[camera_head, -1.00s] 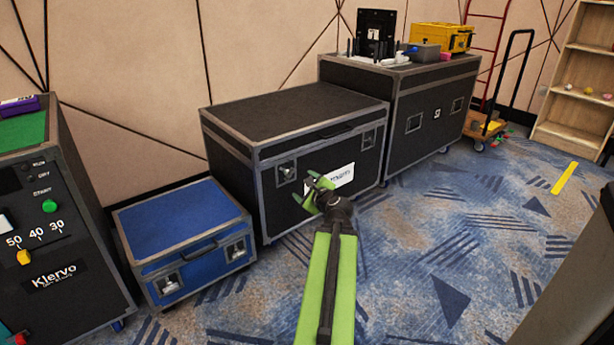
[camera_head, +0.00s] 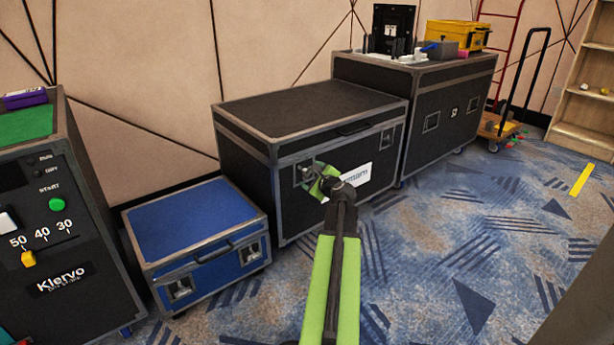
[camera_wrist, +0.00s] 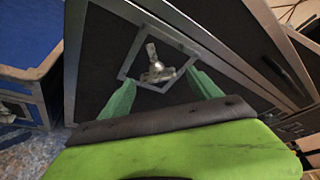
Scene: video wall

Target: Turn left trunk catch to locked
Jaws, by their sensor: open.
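The black trunk (camera_head: 340,108) stands against the wall with its lid down. Its left catch shows in the wrist view as a silver butterfly latch (camera_wrist: 155,68) in a square metal recess plate; in the head view my gripper partly covers it. My gripper (camera_head: 318,178) is at the trunk's front, close to the left catch. In the wrist view my gripper (camera_wrist: 160,90) is open, its two green fingers on either side of the catch, with nothing held. I cannot tell whether a finger touches it. The right catch (camera_head: 387,138) is in clear view.
A blue case (camera_head: 190,220) stands left of the trunk. A taller black case (camera_head: 440,85) with equipment on top stands to its right. A Klervo panel cabinet (camera_head: 65,270) is at far left. Patterned carpet (camera_head: 430,240) in front is clear.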

